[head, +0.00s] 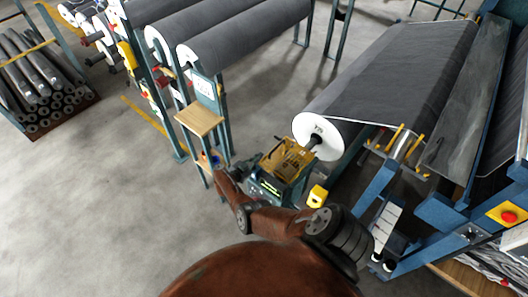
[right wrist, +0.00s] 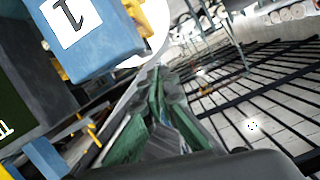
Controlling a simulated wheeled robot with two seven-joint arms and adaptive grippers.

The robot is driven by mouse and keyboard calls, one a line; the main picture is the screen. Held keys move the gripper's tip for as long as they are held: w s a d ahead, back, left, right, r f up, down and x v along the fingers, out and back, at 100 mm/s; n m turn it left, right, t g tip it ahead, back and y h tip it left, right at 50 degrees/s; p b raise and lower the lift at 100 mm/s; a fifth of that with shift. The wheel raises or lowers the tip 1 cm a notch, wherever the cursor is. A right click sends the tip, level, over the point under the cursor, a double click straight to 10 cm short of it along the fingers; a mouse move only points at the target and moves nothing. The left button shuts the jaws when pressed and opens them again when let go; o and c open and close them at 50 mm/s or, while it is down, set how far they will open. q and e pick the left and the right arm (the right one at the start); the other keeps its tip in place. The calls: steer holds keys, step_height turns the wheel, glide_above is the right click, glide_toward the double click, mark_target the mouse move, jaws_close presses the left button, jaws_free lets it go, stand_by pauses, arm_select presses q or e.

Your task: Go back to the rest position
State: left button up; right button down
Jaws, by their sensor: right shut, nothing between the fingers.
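My right arm, rust-brown, comes up from the bottom of the head view and bends to the left. My right gripper (head: 210,160) is small and partly hard to make out at the arm's far end, close to a blue stand with a wooden top (head: 199,119). In the right wrist view, its green fingers (right wrist: 164,82) are shut with nothing between them. My left gripper is not in view.
A large grey roll with a white end disc (head: 313,134) is on the machine at the right. A yellow-topped device (head: 287,160) stands beside my arm. Racked grey rolls (head: 235,38) stand at the back, and stacked rolls (head: 35,75) lie far left. The left floor is clear.

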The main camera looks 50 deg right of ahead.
steer(key=p+v, duration=0.1)
steer(key=v, duration=0.4)
steer(key=shift+w, duration=0.1)
steer(key=shift+d, duration=0.1)
